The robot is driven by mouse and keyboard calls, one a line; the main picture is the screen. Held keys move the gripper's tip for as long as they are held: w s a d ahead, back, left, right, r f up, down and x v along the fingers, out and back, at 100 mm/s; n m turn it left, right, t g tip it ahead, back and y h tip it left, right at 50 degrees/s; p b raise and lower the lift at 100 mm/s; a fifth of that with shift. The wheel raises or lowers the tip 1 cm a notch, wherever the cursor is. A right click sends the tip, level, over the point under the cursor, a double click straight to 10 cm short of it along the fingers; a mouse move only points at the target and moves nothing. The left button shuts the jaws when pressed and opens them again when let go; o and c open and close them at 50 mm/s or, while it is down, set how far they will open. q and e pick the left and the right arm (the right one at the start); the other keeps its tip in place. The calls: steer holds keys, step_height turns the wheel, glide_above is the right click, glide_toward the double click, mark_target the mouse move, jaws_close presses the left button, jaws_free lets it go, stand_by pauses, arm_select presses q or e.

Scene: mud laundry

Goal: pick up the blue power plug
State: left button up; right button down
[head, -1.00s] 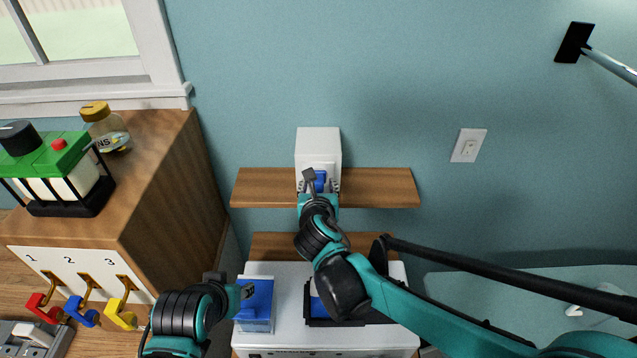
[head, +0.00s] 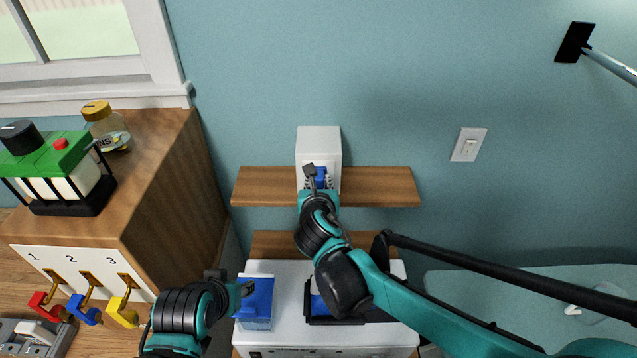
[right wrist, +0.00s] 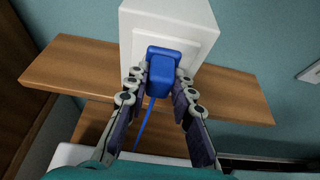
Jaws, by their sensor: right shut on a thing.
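The blue power plug (head: 321,177) is at the front of a white box (head: 318,145) on the wooden shelf. In the right wrist view the plug (right wrist: 163,66) sits against the box's raised face plate, and a blue cord hangs down from it. My right gripper (head: 319,182) is shut on the plug, with one finger on each side of it in the right wrist view (right wrist: 161,78). The fingers partly hide the plug in the head view. My left gripper (head: 243,290) is low, by a blue-topped container (head: 257,302); its finger gap is unclear.
The wooden shelf (head: 385,185) is clear on both sides of the box. Below it is a white appliance top (head: 285,270) with a dark tray. A wooden cabinet (head: 160,190) with colored hooks stands left. A light switch (head: 468,145) is on the right wall.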

mark_target(319, 179)
step_height(319, 179, up, 6)
steer(key=shift+f+p, duration=0.15)
steer(key=shift+p, duration=0.55)
steer(key=s+p, duration=0.2)
steer(key=s, duration=1.7)
steer(key=shift+s, duration=0.35)
